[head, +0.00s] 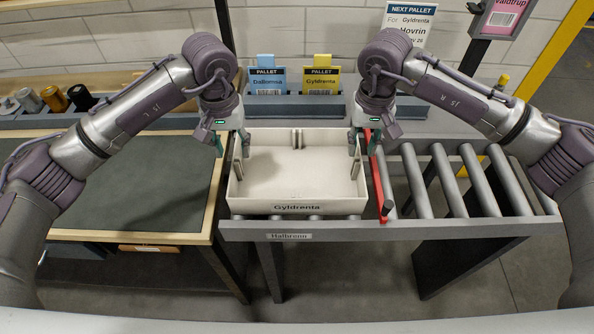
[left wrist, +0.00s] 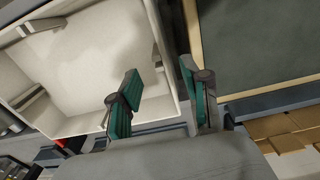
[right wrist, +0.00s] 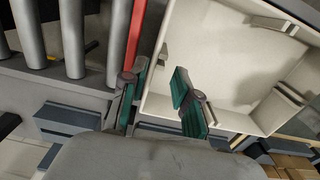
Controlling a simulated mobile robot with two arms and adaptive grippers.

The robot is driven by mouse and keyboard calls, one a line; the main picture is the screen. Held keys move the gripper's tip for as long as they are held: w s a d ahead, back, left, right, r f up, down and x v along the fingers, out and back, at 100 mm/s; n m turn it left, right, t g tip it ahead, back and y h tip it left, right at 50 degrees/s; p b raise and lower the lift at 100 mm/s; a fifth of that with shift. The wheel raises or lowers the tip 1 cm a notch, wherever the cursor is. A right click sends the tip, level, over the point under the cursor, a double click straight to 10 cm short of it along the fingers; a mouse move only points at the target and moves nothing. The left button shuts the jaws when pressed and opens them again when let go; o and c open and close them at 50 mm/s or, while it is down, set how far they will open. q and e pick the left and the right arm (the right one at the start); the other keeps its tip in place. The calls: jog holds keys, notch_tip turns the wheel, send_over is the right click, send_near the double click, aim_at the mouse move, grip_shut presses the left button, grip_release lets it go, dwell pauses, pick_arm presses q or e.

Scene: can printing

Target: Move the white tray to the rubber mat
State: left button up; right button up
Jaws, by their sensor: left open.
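The white tray (head: 297,207), labelled Gyldrenta, sits empty on the roller conveyor. The dark rubber mat (head: 135,190) lies bare on the wood-edged table to its left; part of it shows in the left wrist view (left wrist: 260,40). My left gripper (head: 231,152) is open at the tray's left wall, one finger inside and one outside, as the left wrist view shows (left wrist: 160,80). My right gripper (head: 361,148) is open at the right wall, likewise astride it in the right wrist view (right wrist: 160,80). Neither is closed on the wall.
A red bar (head: 379,185) stands close along the tray's right side. Bare rollers (head: 450,180) continue to the right. Blue (head: 266,80) and yellow (head: 320,80) pallet cards stand behind the tray. Several small cylinders (head: 54,98) stand behind the mat. The mat's surface is free.

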aim_at(238, 169)
pick_arm(q)
notch_tip(238, 169, down, 8)
pick_arm(e)
notch_tip(238, 169, down, 8)
pick_arm(q)
jog(key=c, duration=0.7)
pick_arm(e)
grip_shut()
pick_arm(q)
grip_shut()
